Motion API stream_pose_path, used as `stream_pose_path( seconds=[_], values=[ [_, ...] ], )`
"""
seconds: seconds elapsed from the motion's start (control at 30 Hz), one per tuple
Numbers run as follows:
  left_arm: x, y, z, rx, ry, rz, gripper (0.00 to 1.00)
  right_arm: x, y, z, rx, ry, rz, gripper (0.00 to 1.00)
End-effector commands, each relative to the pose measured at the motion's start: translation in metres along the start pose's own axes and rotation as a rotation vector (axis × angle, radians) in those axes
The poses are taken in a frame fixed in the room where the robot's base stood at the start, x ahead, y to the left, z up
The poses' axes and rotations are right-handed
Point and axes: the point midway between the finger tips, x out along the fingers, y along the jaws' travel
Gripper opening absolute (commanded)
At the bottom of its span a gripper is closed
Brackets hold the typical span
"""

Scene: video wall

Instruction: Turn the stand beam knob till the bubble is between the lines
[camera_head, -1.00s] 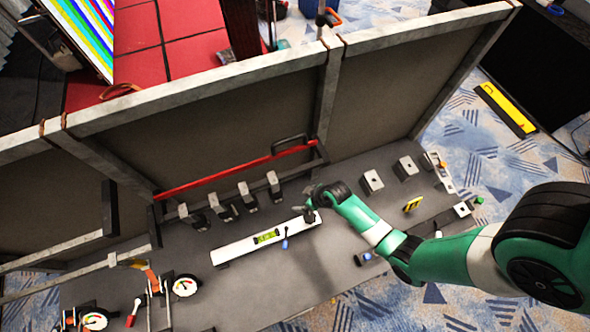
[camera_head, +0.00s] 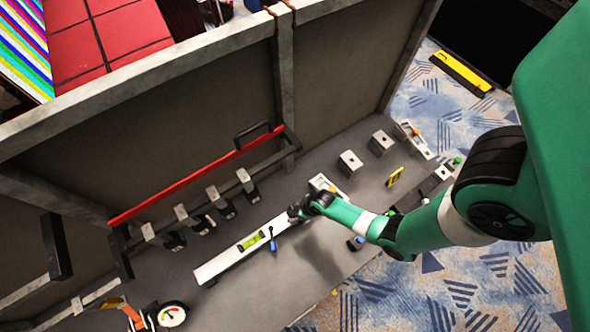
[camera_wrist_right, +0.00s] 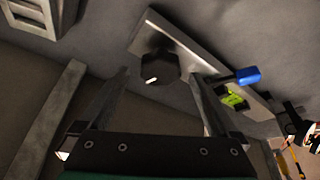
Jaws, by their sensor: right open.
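The white stand beam (camera_head: 222,263) lies on the grey bench with a green level vial (camera_head: 251,241) near its middle. The bubble is too small to read against the lines. In the right wrist view the beam (camera_wrist_right: 199,62) carries a black knob (camera_wrist_right: 160,68) with a white mark near its end. My right gripper (camera_head: 299,211) is at the beam's right end. Its fingers are open, one to each side of the knob in the wrist view; contact is not clear. My left gripper is not in view.
A blue-handled lever (camera_head: 272,239) stands beside the vial. Several grey clamps (camera_head: 223,201) and a red bar (camera_head: 190,178) are behind the beam. Dial gauges (camera_head: 171,315) are at the lower left, grey blocks (camera_head: 349,163) at the right. A tall panel backs the bench.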

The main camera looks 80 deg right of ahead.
Motion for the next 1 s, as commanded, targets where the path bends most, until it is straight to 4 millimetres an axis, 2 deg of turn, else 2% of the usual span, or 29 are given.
stream_pose_path(
  seconds=[0.03, 0.1, 0.37, 0.47, 0.87, 1.0],
  values=[
    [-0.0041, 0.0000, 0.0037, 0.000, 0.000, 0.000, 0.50, 0.0084, -0.0003, 0.0010, -0.001, -0.001, -0.001, 0.96],
    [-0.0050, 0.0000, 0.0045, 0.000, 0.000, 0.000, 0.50, 0.0123, -0.0002, 0.0001, -0.001, 0.000, 0.000, 0.96],
    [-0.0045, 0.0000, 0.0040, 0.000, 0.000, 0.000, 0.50, 0.0132, -0.0003, -0.0001, 0.000, 0.000, -0.001, 0.96],
    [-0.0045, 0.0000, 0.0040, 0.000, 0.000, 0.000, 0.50, 0.0131, -0.0003, 0.0000, 0.000, 0.000, 0.000, 0.82],
    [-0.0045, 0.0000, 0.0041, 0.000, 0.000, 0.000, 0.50, 0.0130, -0.0002, 0.0000, 0.000, 0.000, 0.000, 0.11],
    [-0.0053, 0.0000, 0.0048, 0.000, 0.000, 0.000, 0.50, 0.0135, 0.0005, 0.0002, -0.018, -0.001, -0.008, 0.11]
  ],
)
